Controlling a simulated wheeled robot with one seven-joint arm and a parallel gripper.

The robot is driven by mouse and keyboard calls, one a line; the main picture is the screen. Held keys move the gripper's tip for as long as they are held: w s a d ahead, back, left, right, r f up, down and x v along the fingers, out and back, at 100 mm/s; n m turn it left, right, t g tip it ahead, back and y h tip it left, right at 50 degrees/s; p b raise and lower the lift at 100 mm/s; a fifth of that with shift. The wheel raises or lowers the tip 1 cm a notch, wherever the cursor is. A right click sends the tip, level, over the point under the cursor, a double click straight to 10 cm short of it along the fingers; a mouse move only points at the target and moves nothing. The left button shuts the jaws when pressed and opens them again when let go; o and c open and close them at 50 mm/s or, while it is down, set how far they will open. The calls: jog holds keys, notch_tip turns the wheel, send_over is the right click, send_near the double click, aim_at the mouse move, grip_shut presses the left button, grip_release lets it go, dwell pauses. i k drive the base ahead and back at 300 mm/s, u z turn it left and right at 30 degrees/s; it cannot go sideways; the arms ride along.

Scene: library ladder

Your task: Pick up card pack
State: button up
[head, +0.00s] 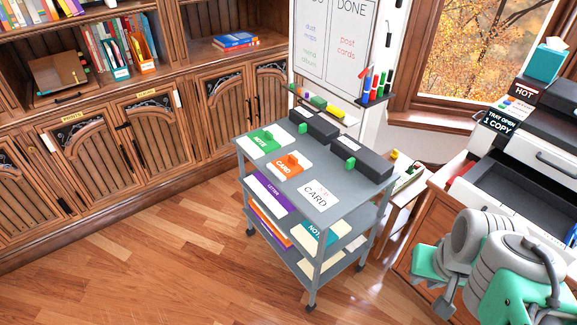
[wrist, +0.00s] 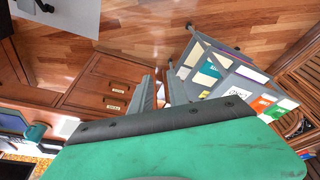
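The card pack (head: 289,165) is a white and orange pack marked CARD with an orange raised tab. It lies flat on the top shelf of the grey cart (head: 262,194), beside a green note pack (head: 265,141) and behind a flat white sheet marked CARD (head: 317,195). In the wrist view the orange card pack (wrist: 262,104) is at the right, small and sideways. My gripper (wrist: 160,84) has its two grey fingers apart with nothing seen between them. It is away from the cart and touches no pack. In the head view my arm is at lower right; its fingertips are unclear.
Two dark boxes (head: 361,158) stand along the cart's back right edge. Lower shelves hold purple, orange and teal packs. A whiteboard (head: 335,45) stands behind, and a printer (head: 530,160) on a wooden cabinet is at right. Open wooden floor lies left and front.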

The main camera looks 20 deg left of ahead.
aim_at(286, 167)
jog(key=z, duration=0.05)
jog(key=k, duration=0.4)
jog(key=u, duration=1.15)
jog(key=i, duration=1.35)
jog(key=u, duration=1.2)
